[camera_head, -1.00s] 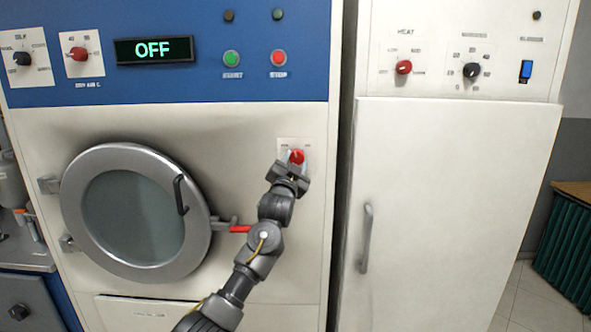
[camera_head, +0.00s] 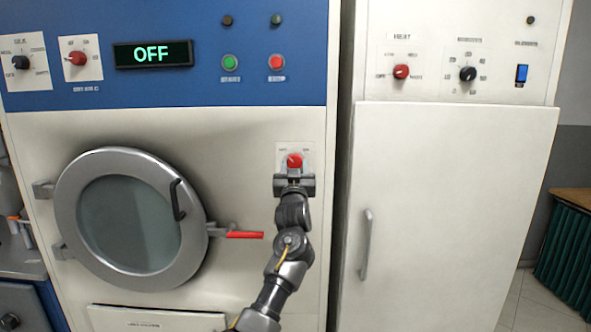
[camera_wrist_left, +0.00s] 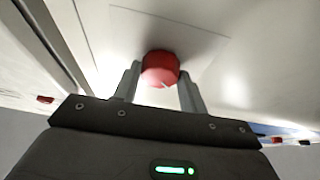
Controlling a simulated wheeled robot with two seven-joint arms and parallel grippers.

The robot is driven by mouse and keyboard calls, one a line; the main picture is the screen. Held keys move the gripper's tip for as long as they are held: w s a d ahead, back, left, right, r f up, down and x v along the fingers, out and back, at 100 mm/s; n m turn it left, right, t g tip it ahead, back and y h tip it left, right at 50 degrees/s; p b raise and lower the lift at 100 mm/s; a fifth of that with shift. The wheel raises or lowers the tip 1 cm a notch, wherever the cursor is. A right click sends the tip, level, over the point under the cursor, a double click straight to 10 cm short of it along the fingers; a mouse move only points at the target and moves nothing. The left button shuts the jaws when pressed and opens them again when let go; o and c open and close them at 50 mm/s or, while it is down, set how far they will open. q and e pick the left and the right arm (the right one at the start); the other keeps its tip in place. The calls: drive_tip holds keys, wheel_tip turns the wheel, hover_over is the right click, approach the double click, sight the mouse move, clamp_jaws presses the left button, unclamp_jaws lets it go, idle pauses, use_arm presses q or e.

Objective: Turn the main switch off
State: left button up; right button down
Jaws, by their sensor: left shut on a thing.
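The main switch is a red rotary knob (camera_head: 294,160) on a small white plate on the white front of the machine, right of the round door. Its printed labels are too small to read. My left gripper (camera_head: 294,178) is at the knob from below, shut on it. In the left wrist view, the two fingers (camera_wrist_left: 160,85) stand on either side of the red knob (camera_wrist_left: 160,69). The knob's pointer direction is hard to tell. The display (camera_head: 153,54) above reads OFF in green. My right gripper is not in view.
The round glass door (camera_head: 130,220) is closed, with a red-handled latch (camera_head: 243,235) left of my arm. Green and red buttons (camera_head: 276,62) sit on the blue panel above. A white cabinet (camera_head: 450,210) with a vertical handle stands to the right.

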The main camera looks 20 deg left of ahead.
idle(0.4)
use_arm(q)
drive_tip(key=o, duration=1)
drive_tip(key=shift+c, duration=0.2)
drive_tip(key=b+v, duration=0.2)
drive_tip(key=v, duration=0.9)
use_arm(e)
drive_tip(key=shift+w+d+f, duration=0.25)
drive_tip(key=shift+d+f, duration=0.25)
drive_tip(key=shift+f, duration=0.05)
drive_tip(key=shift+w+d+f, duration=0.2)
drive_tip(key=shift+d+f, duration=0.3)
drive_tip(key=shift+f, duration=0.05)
use_arm(q)
drive_tip(key=shift+w, duration=0.15)
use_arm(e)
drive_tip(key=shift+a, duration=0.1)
